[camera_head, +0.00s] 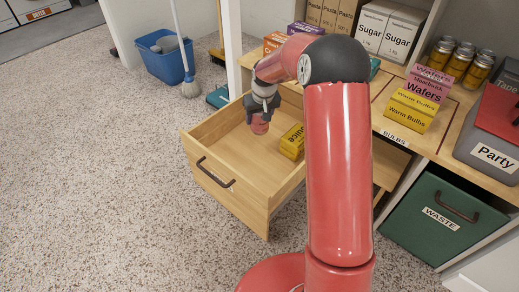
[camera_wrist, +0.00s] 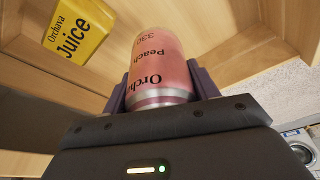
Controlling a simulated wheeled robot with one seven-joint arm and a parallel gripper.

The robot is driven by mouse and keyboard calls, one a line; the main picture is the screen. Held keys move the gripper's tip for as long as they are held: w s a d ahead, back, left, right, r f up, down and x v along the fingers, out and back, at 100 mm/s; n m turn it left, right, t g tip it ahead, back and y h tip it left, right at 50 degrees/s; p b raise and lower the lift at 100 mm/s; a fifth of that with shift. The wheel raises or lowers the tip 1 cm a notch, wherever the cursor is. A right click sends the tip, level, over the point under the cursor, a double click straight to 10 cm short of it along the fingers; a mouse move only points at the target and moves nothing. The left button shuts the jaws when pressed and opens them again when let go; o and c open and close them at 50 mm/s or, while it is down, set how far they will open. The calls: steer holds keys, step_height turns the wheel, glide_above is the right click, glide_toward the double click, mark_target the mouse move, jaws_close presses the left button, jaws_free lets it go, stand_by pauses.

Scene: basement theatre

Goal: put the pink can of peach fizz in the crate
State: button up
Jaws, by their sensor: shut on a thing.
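The pink can of peach fizz (camera_head: 260,127) hangs below my gripper (camera_head: 261,112), inside or just above the open wooden drawer (camera_head: 209,178). In the wrist view the pink can (camera_wrist: 161,60) stands between the two dark fingers of my gripper (camera_wrist: 162,88), which are shut on it. Its label reads "Peach" and "Orcha". I cannot tell whether its base touches the drawer floor. A grey box labelled "Party" (camera_head: 487,150) with a dark red part on top stands on the counter at the right; I cannot tell whether it is the crate.
A yellow juice carton (camera_head: 292,141) lies in the drawer, right of the can; it also shows in the wrist view (camera_wrist: 75,32). Yellow and pink boxes (camera_head: 414,105) stand on the counter. A green waste bin (camera_head: 440,217) is below. Open floor lies left.

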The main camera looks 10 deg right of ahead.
step_height(320, 180, down, 14)
steer(key=shift+r+b, duration=0.1)
steer(key=shift+b, duration=0.85)
steer(key=o, duration=1.2)
